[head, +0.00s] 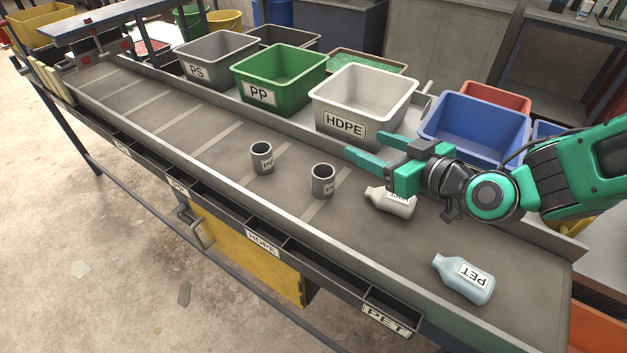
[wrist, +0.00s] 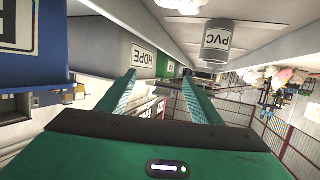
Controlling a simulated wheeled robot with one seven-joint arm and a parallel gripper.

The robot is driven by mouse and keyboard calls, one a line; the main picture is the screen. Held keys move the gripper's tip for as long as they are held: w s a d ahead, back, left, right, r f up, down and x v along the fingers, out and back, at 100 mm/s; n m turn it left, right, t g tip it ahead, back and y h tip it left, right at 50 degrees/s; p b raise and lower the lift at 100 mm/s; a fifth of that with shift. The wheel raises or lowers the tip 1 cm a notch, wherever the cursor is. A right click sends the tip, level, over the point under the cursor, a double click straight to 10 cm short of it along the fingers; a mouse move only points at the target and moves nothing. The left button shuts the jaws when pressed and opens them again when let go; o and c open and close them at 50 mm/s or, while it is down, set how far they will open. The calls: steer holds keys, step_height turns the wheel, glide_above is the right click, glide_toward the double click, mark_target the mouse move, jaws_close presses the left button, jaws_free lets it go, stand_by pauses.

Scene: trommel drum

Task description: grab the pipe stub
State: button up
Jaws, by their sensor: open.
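Two short grey pipe stubs stand upright and apart on the conveyor belt in the head view: one farther left (head: 262,158) and one nearer (head: 322,181). Each has a white label that starts with "PV". One stub labelled PVC also shows in the wrist view (wrist: 217,42), upside down in the picture and outside the fingers. I cannot tell which of the two it is. My gripper (head: 367,147) is open and empty above the belt, to the right of the nearer stub and in front of the HDPE bin. Its two green fingers show in the wrist view (wrist: 159,76).
A white bottle (head: 392,202) lies below my gripper, close to the nearer stub. A pale PET bottle (head: 465,280) lies nearer the front. White HDPE (head: 345,127), green PP (head: 275,95) and blue (head: 474,140) bins line the back. The belt's left part (head: 150,110) is clear.

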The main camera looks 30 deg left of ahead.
mark_target(333, 180)
steer(key=s+f, duration=0.1)
steer(key=s, duration=0.1)
steer(key=s+a+f+g, duration=0.1)
steer(key=s+f, duration=0.1)
steer(key=s+f+n+g, duration=0.1)
steer(key=s, duration=0.2)
steer(key=shift+s+a+f, duration=0.1)
steer(key=shift+a+f, duration=0.15)
steer(key=shift+f, duration=0.1)
steer(key=x, duration=0.4)
steer(key=shift+s+a+f, duration=0.15)
steer(key=shift+a+f, duration=0.05)
steer(key=shift+f, duration=0.05)
steer(key=shift+s+x, duration=0.15)
steer(key=shift+x, duration=1.4)
steer(key=shift+s+x, duration=0.1)
steer(key=shift+x, duration=1.45)
steer(key=shift+f, duration=0.2)
steer(key=c, duration=1.2)
